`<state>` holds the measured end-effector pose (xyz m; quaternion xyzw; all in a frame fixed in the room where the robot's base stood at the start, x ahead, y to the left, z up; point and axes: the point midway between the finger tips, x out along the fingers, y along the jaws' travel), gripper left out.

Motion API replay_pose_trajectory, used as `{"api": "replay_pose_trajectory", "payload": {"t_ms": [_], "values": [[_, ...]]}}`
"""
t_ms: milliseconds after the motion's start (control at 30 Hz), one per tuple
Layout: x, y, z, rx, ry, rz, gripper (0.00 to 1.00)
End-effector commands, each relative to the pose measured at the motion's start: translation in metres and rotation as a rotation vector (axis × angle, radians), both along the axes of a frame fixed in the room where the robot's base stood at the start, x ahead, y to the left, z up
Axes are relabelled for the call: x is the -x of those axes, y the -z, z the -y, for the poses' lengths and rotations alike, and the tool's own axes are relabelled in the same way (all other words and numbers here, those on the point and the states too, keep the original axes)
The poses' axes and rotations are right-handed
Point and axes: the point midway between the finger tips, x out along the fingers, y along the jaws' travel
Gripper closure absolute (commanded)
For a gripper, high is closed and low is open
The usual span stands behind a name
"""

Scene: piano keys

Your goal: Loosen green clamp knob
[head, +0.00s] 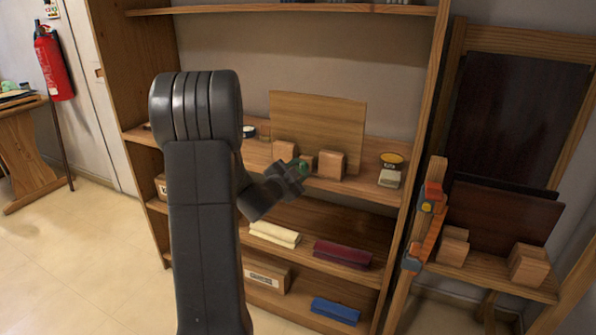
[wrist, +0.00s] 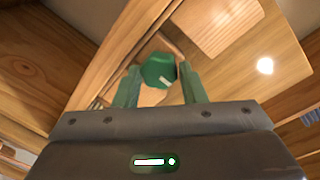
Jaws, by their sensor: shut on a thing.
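The green clamp knob (wrist: 158,70) is in the middle of the wrist view, between the two fingers of my gripper (wrist: 158,84). My gripper is shut on the knob. In the head view my gripper (head: 299,171) reaches to the middle shelf, with a bit of the green knob (head: 304,167) showing at its tip. The rest of the clamp is mostly hidden behind my gripper.
Wooden blocks (head: 332,164) flank the knob, before an upright wooden board (head: 330,120) on the shelf (head: 365,188). Folded cloths (head: 342,254) lie below. An orange clamp (head: 430,220) is on the frame at right.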

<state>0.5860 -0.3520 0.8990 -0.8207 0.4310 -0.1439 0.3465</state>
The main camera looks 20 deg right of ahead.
Motion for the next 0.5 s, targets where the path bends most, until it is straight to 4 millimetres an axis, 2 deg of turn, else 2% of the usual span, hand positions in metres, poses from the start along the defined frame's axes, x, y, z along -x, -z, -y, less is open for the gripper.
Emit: {"api": "replay_pose_trajectory", "payload": {"t_ms": [33, 100, 133, 500], "values": [[0.0001, 0.001, -0.0002, -0.001, -0.001, -0.003, 0.57], [0.0001, 0.0009, -0.0002, -0.001, -0.001, -0.002, 0.43], [0.0001, 0.0009, -0.0002, -0.001, -0.001, -0.002, 0.41], [0.0037, -0.0001, -0.0058, -0.001, -0.001, -0.001, 0.41]]}}
